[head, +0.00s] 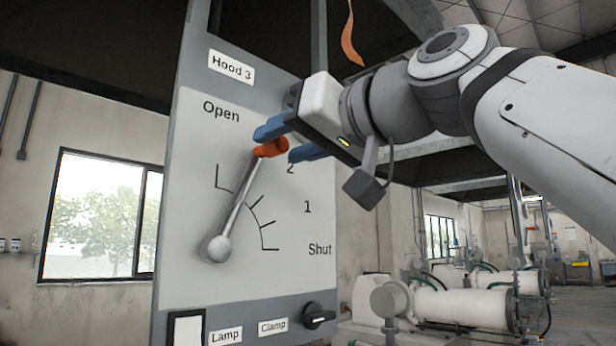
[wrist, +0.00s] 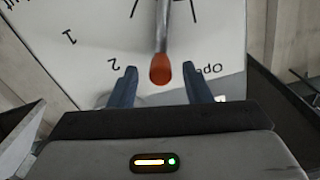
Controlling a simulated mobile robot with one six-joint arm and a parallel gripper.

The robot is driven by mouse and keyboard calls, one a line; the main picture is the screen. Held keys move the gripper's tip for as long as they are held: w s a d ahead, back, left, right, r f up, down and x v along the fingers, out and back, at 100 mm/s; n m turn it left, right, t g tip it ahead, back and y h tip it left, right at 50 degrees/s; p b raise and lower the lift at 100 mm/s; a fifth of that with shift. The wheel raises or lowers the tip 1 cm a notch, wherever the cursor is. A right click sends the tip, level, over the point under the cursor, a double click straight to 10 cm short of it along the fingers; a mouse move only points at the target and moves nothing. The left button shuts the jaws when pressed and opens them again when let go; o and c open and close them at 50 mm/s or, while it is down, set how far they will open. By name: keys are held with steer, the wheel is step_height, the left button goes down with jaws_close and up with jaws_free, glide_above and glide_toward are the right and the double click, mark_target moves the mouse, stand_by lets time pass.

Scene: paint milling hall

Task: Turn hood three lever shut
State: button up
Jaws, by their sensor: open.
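The hood three lever (head: 232,212) is a metal rod on a round silver hub, with a red-orange knob (head: 270,148) at its upper end. It sits on the white Hood 3 panel (head: 185,215) and leans up and right, between the Open mark and the 2 mark. My gripper (head: 276,146) is open, its two blue fingers either side of the knob. In the wrist view the knob (wrist: 160,69) lies between the fingertips (wrist: 160,72), with a gap visible on both sides. The Shut label (head: 320,249) is at the panel's lower right.
A black Clamp knob (head: 318,316) and a Lamp label (head: 225,336) are at the panel's bottom. An orange strip (head: 350,38) hangs above my wrist. White milling machines (head: 462,306) stand behind at right. A window (head: 100,215) is at left.

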steer(key=shift+p+x, duration=0.45)
steer(key=shift+x, duration=1.45)
steer(key=shift+c, duration=0.4)
jaws_close()
steer(key=shift+a, duration=0.1)
